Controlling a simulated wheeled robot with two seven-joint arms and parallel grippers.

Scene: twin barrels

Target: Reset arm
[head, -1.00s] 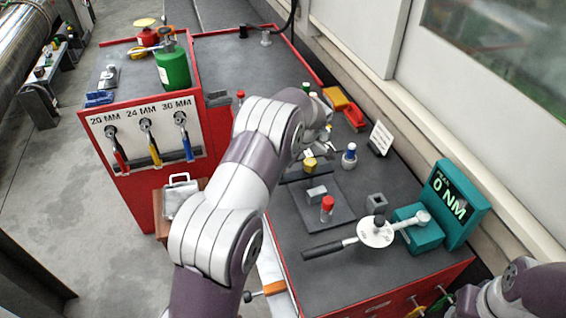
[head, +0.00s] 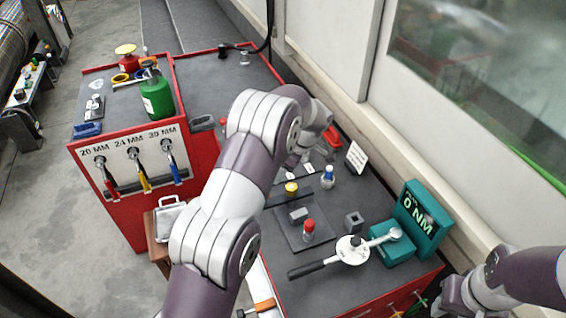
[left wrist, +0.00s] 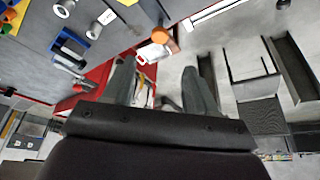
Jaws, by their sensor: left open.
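My left arm (head: 215,210) reaches from the bottom of the head view up over the dark bench top, and its links hide most of its gripper. In the left wrist view my left gripper (left wrist: 160,88) has its two grey fingers wide apart, with nothing between them. Past the fingers a red edge, an orange-ended item and the grey floor show. My right arm (head: 520,278) shows in the lower right corner of the head view, right of the bench. Its fingers cannot be made out.
The red-edged bench holds a torque wrench (head: 350,250), a teal meter (head: 418,222) reading 0 NM, a red-topped post (head: 309,229) and a blue-topped bottle (head: 328,177). A red cabinet (head: 120,200) with hanging wrenches and a green canister (head: 157,98) stands left. A wall borders the right.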

